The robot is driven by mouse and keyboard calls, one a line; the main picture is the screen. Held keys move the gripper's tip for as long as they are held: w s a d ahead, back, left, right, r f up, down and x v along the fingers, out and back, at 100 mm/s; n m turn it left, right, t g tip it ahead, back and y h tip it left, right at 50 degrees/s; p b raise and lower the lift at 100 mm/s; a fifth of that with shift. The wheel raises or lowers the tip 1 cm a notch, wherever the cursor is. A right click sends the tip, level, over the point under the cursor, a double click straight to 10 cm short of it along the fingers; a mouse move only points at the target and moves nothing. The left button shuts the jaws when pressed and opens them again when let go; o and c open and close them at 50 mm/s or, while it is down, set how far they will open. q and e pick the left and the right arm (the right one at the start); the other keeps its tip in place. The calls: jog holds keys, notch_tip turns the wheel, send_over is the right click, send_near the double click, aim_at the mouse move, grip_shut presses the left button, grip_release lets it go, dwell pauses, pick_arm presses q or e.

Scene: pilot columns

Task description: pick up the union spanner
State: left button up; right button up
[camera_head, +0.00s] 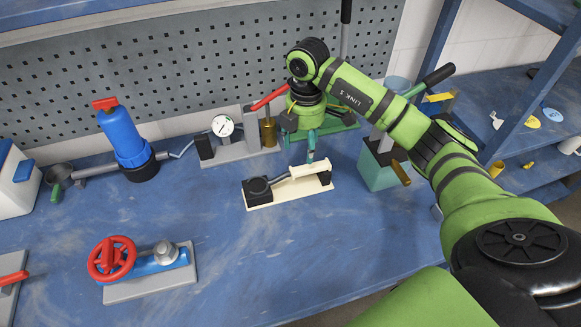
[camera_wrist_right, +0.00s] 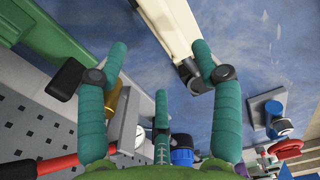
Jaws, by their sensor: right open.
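My right gripper (camera_head: 311,155) is open, with teal fingers pointing down just above the far right end of the bar. In the right wrist view, its spread fingers (camera_wrist_right: 160,75) have nothing clearly held between them. The cream base (camera_wrist_right: 168,22) shows beyond them at the top. My left gripper is not in view.
A gauge stand (camera_head: 222,127) and a red lever (camera_head: 269,97) stand close behind my right gripper. A teal box (camera_head: 378,172) stands to its right. A blue filter (camera_head: 122,136) and a red handwheel valve (camera_head: 112,258) are to the left. The front middle bench is clear.

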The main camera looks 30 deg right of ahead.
aim_at(304, 165)
jog(key=shift+s+f, duration=0.25)
jog(key=shift+f, duration=0.05)
jog(key=shift+s+f+p, duration=0.3)
jog(key=shift+s+p, duration=0.15)
jog(key=shift+s, duration=0.05)
notch_tip(304, 165, down, 2)
jog(key=shift+w+a+p, duration=0.1)
jog(key=shift+p, duration=0.55)
notch_tip(304, 165, down, 3)
jog(key=shift+w+r+p, duration=0.1)
jog(key=shift+p, duration=0.4)
jog(key=shift+f, duration=0.6)
jog(key=c, duration=1.2)
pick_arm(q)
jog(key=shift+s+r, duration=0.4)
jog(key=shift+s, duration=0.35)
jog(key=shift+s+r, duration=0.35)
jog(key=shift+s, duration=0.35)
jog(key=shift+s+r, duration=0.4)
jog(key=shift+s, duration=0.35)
pick_arm(e)
jog(key=shift+r, duration=0.1)
grip_shut()
